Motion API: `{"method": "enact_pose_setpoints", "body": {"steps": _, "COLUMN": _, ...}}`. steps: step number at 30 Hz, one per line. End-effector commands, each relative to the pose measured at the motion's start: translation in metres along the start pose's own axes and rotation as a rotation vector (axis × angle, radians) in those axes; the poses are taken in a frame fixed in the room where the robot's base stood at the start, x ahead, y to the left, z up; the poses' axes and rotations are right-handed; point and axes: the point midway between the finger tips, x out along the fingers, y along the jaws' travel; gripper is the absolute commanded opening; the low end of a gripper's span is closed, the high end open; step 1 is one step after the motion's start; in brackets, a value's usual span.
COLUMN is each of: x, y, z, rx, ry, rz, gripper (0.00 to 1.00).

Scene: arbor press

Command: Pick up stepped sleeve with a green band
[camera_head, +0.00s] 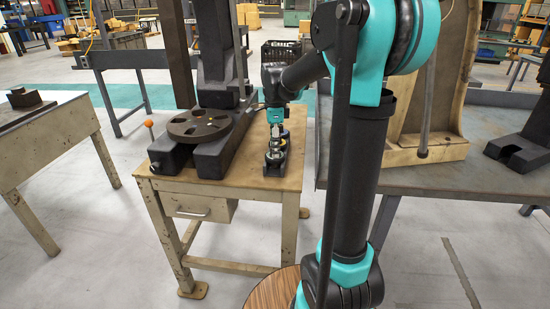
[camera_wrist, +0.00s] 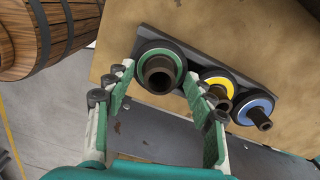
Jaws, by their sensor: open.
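The stepped sleeve with a green band (camera_wrist: 159,74) stands in the left place of a dark holder in the wrist view. It is a dark hollow cylinder with a green ring around it. My gripper (camera_wrist: 163,103) is open, its two green-padded fingers on either side of the sleeve in the picture. I cannot tell whether the fingers touch it. In the head view my gripper (camera_head: 276,132) is over the holder on the wooden bench top, and the sleeve is too small and covered to make out.
A yellow-banded sleeve (camera_wrist: 218,88) and a blue-banded sleeve (camera_wrist: 255,110) stand in the dark holder (camera_wrist: 149,36) beside the green one. The arbor press (camera_head: 213,157) with its round plate stands left of the holder on the bench (camera_head: 240,183). A wooden barrel (camera_wrist: 45,40) shows at upper left.

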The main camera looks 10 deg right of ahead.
Motion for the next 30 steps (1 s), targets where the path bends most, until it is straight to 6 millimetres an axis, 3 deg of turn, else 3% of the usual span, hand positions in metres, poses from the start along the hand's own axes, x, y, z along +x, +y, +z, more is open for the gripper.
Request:
{"method": "enact_pose_setpoints", "body": {"steps": 2, "x": -0.0001, "y": 0.0, "z": 0.0, "rx": 0.0, "ry": 0.0, "rz": 0.0, "gripper": 0.47}}
{"method": "enact_pose_setpoints", "body": {"steps": 13, "x": -0.0003, "y": -0.0001, "z": 0.0, "rx": 0.0, "ry": 0.0, "rz": 0.0, "gripper": 0.01}}
{"method": "enact_pose_setpoints", "body": {"steps": 30, "x": -0.0079, "y": -0.0003, "z": 0.0001, "rx": 0.0, "ry": 0.0, "rz": 0.0, "gripper": 0.0}}
